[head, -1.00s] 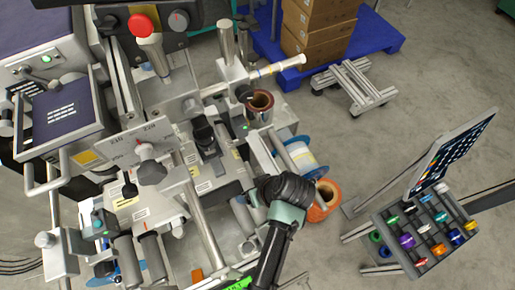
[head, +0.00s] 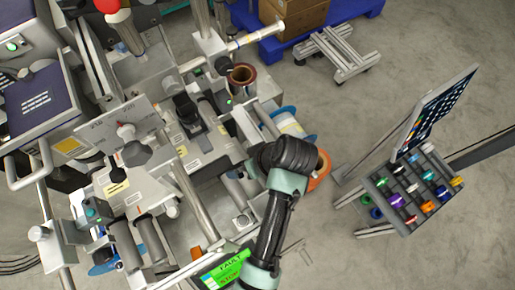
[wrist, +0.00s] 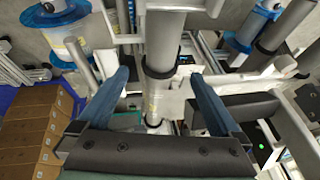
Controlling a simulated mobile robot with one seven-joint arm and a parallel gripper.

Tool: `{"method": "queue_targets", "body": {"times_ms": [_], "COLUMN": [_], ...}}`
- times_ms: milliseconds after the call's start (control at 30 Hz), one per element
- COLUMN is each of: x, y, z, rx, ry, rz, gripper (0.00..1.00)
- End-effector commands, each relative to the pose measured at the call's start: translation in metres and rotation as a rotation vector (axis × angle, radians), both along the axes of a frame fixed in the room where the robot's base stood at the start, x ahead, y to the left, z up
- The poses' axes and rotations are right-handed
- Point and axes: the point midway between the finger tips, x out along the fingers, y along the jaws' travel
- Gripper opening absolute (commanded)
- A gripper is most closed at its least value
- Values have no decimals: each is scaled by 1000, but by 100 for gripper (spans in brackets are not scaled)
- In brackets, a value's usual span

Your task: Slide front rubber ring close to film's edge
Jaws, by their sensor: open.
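In the wrist view, a pale grey roller (wrist: 164,38) runs upright through the middle. I cannot tell which ring is the front one, and the film's edge is not clear. In the head view, my dark wrist and arm cover the gripper and the rings. A white roll with a blue flange (head: 289,124) shows just behind my wrist.
Blue-flanged reels stand at the left (wrist: 68,30) and right (wrist: 243,28) of the wrist view. An angled roller (wrist: 288,22) is at the right. An orange roll (head: 321,171) lies beside my wrist. A colourful parts rack (head: 412,190) stands right, with open floor between.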

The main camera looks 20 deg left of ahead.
Motion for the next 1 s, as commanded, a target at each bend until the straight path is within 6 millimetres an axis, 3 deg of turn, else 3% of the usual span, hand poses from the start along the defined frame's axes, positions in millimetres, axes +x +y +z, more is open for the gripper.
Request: {"method": "queue_targets", "body": {"times_ms": [100, 333, 500, 767, 1000], "x": [-1, -6, -8, -8, -7], "y": [-13, -29, -34, -35, -36], "z": [26, 63, 74, 75, 70], "rx": [0, 1, 0, -1, 37], "ry": [-5, -2, 0, 1, 42], "rz": [-4, -3, -1, -1, -126], "gripper": [100, 100, 100, 100, 60]}}
